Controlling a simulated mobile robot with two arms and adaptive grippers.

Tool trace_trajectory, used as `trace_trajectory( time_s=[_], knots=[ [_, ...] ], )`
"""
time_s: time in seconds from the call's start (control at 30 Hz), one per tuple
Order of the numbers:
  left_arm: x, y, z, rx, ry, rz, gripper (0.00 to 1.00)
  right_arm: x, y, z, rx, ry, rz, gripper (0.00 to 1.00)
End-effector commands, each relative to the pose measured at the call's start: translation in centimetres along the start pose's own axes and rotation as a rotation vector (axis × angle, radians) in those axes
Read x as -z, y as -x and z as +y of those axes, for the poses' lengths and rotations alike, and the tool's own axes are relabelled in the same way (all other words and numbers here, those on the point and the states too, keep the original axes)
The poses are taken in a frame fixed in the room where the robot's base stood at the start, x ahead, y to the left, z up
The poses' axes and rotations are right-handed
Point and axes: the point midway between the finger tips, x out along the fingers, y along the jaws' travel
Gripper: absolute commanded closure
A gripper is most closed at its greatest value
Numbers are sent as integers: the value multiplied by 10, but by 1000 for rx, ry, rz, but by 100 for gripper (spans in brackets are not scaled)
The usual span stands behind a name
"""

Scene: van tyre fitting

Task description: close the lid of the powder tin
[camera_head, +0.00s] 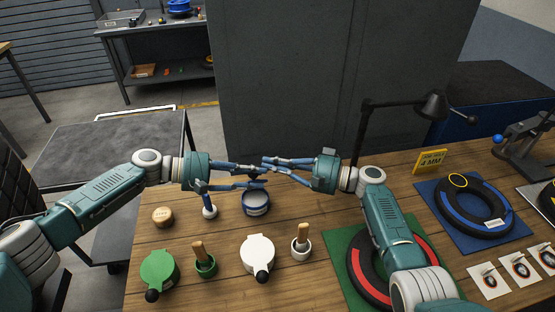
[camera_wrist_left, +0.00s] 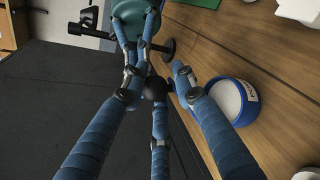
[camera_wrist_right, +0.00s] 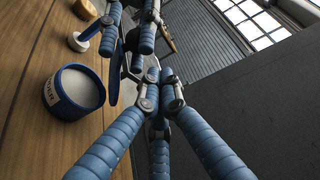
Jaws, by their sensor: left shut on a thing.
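The blue powder tin (camera_head: 256,203) stands open on the wooden bench, with pale powder inside; it also shows in the left wrist view (camera_wrist_left: 236,101) and the right wrist view (camera_wrist_right: 74,92). A thin blue piece, seemingly its raised lid seen edge-on (camera_wrist_right: 115,84), rises beside the tin's rim. My left gripper (camera_head: 254,175) is shut on a black ball knob (camera_wrist_left: 155,88), apparently the lid's, above the back of the tin. My right gripper (camera_head: 266,165) comes in from the right, its fingertips together close to the left fingers. The fingers largely hide the lid in the head view.
A green tin (camera_head: 160,270), a white tin (camera_head: 258,255), two brush pots (camera_head: 205,262) (camera_head: 301,245), a wooden puck (camera_head: 163,217) and a small white-based item (camera_head: 209,211) stand nearby. A lamp (camera_head: 432,106) and tyre mats (camera_head: 470,238) are to the right.

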Motion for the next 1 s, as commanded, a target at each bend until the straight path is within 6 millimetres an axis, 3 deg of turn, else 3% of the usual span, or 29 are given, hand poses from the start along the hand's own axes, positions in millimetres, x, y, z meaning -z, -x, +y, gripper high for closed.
trace_trajectory(
  time_s=[1.0],
  knots=[
    [-1, 0, 1, -1, 0, -1, 100, -26, -2, 3, 31, 52, -5, 100]
  ],
)
